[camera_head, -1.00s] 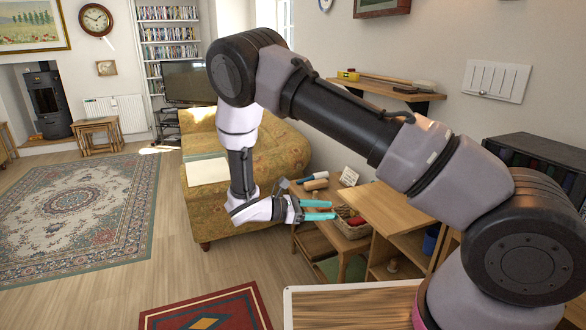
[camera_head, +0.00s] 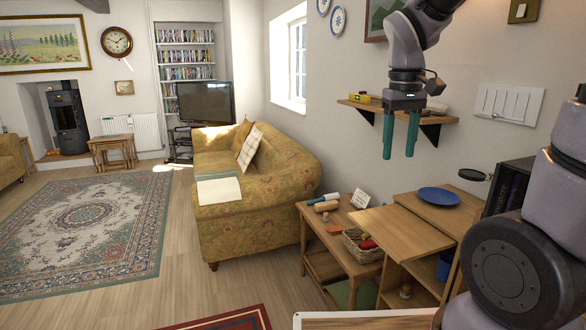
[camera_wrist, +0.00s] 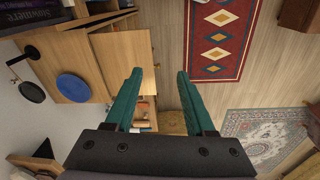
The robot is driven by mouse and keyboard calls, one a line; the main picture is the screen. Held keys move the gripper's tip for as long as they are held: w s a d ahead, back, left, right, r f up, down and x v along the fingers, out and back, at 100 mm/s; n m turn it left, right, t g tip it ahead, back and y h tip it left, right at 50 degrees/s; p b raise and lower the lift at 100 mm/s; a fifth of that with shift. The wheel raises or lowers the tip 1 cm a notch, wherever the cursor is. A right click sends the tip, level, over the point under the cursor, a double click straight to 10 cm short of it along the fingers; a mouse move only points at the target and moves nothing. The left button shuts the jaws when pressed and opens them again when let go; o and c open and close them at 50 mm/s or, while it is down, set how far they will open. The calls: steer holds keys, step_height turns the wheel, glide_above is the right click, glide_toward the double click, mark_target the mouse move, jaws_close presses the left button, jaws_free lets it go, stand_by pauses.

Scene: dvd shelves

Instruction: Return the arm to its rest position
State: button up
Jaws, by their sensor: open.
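My gripper (camera_head: 400,138) is raised in the upper right of the head view, with its two teal fingers pointing down. The fingers are apart with nothing between them. It appears in front of the wall and the small wall shelf, well above the wooden furniture. In the wrist view my gripper (camera_wrist: 157,88) also shows its two teal fingers spread and empty, with the floor and furniture below. My arm runs up and out of the top of the head view, so its middle part is hidden.
A wall shelf (camera_head: 438,119) is behind the gripper. Below are a wooden cabinet (camera_head: 402,232) with a blue plate (camera_head: 439,196), and a side table (camera_head: 316,222) with a basket (camera_head: 357,244). A floral sofa (camera_head: 279,180) stands left. Open floor (camera_head: 190,260) lies front left.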

steer(key=s+d+r+m+t+y, duration=0.2)
steer(key=s+r+m+t, duration=0.4)
steer(key=r, duration=0.3)
steer(key=shift+s+y, duration=0.3)
steer(key=shift+s, duration=0.2)
